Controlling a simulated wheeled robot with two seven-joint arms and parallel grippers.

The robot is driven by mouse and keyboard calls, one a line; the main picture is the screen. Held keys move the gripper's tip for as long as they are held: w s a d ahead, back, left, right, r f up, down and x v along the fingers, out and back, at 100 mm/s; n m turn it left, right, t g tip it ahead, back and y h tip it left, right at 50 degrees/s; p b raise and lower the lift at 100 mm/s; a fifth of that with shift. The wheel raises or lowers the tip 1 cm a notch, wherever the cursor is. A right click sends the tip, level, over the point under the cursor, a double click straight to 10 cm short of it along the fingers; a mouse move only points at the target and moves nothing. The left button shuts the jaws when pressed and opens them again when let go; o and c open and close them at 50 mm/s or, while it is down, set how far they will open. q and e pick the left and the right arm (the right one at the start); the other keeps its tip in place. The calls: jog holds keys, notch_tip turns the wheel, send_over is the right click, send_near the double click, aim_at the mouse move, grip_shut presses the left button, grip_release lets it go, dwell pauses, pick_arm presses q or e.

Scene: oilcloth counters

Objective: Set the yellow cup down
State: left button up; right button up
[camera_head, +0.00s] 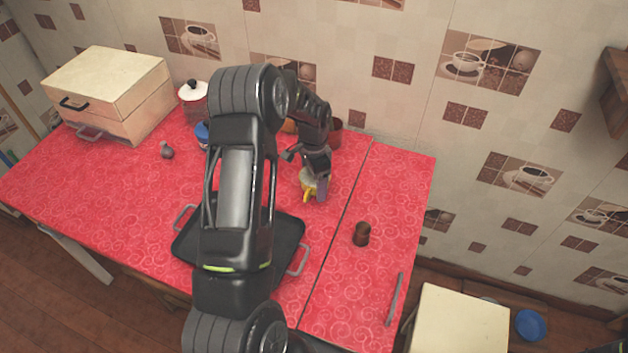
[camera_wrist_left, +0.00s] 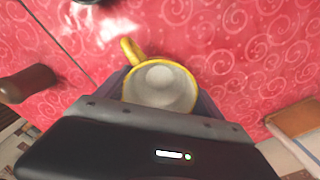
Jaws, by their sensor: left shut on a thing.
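The yellow cup (camera_head: 307,193) is partly hidden by my left gripper (camera_head: 314,180) in the head view. The left wrist view shows the cup (camera_wrist_left: 160,90) from above, with a yellow rim, a yellow handle pointing to the upper left and a pale inside. My left gripper (camera_wrist_left: 160,98) is shut on it, a finger on each side. The cup is over the red counter (camera_head: 345,290), left of the seam between two counter sections. I cannot tell whether its base touches the cloth. My right gripper is not in view.
A small brown cup (camera_head: 361,234) stands right of the seam. A black tray (camera_head: 288,243) with handles lies partly under my left arm. A wooden drawer box (camera_head: 110,85), a lidded jar (camera_head: 193,98) and a reddish-brown pot (camera_head: 335,134) stand at the back. Red cloth around the yellow cup is mostly bare.

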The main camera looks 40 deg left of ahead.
pick_arm(q)
jog(key=shift+f, duration=0.1)
jog(key=shift+f, duration=0.15)
jog(key=o, duration=1.5)
jog(key=shift+r, duration=0.2)
jog(key=shift+r, duration=0.55)
notch_tip(320, 180, up, 11)
jog(key=shift+b, duration=0.95)
